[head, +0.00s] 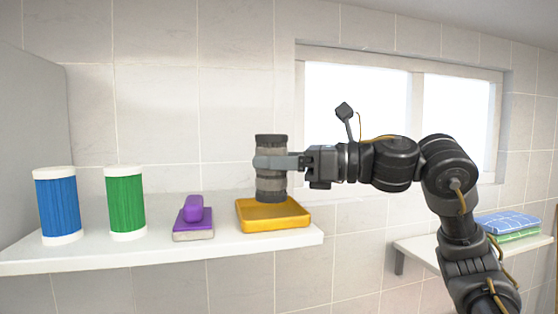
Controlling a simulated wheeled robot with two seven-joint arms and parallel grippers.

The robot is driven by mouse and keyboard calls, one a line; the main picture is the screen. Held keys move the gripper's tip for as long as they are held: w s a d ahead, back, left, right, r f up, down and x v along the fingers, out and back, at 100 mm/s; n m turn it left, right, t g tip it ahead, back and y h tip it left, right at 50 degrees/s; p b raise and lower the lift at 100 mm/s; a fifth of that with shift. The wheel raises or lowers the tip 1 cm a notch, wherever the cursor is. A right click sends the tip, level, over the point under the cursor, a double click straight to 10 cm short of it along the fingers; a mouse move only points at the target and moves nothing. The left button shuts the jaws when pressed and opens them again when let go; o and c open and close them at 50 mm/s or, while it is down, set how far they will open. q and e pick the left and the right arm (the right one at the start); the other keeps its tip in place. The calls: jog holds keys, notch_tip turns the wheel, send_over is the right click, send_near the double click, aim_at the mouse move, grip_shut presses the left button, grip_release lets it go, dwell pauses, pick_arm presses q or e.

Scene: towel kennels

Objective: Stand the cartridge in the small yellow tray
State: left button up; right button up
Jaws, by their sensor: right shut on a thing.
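The cartridge (271,184) is a dark grey cylinder with black ends, held upright. My right gripper (268,162) comes in from the right and is shut on its upper middle. The small yellow tray (292,222) sits near the right end of the white shelf. The cartridge is over the tray, and its lower end overlaps the tray's back part in the picture. I cannot tell whether it touches the tray floor. My left gripper is out of view.
The white shelf (150,255) also holds a blue cylinder (58,208), a green cylinder (126,204) and a purple brush-like item (194,220) left of the tray. Folded towels (510,225) lie on a lower shelf (425,250) at right. A wall rises behind.

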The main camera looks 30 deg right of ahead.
jog(key=shift+w+d, duration=0.15)
jog(key=shift+w, duration=0.65)
jog(key=shift+w+f+b, duration=0.25)
jog(key=shift+f+b, duration=0.3)
jog(key=shift+f, duration=0.2)
jog(key=shift+d+f+b, duration=0.1)
jog(key=shift+f+b, duration=0.8)
jog(key=shift+f, duration=0.2)
jog(key=shift+s, duration=0.1)
jog(key=o, duration=1.4)
